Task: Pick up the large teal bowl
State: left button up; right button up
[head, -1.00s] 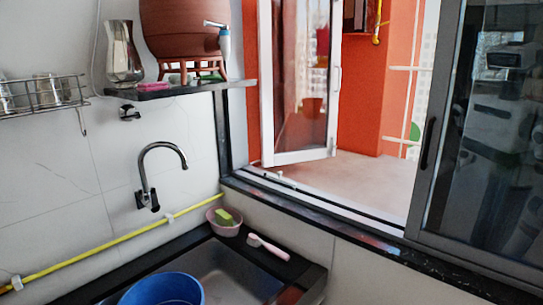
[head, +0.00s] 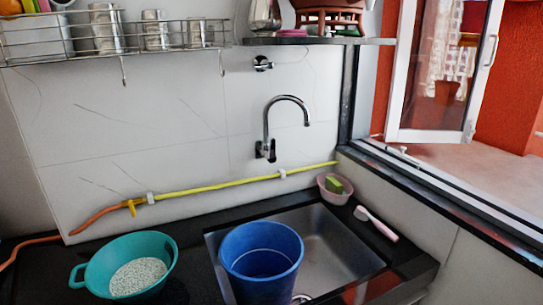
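The large teal bowl (head: 160,250) stands on the dark counter at the lower left of the head view, left of the sink. It has a looped handle on its left side and holds small white grains, perhaps rice. Its rim faces up and its top is uncovered. Neither of my grippers is in view, so I cannot tell their state.
A blue bucket (head: 262,258) stands at the sink (head: 340,247), close to the bowl's right. A pink bowl (head: 335,189) and a brush (head: 376,222) lie right. A yellow hose (head: 215,187) and wire rack (head: 120,38) are along the wall.

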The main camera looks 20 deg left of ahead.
aim_at(131, 269)
jog(key=u, duration=1.75)
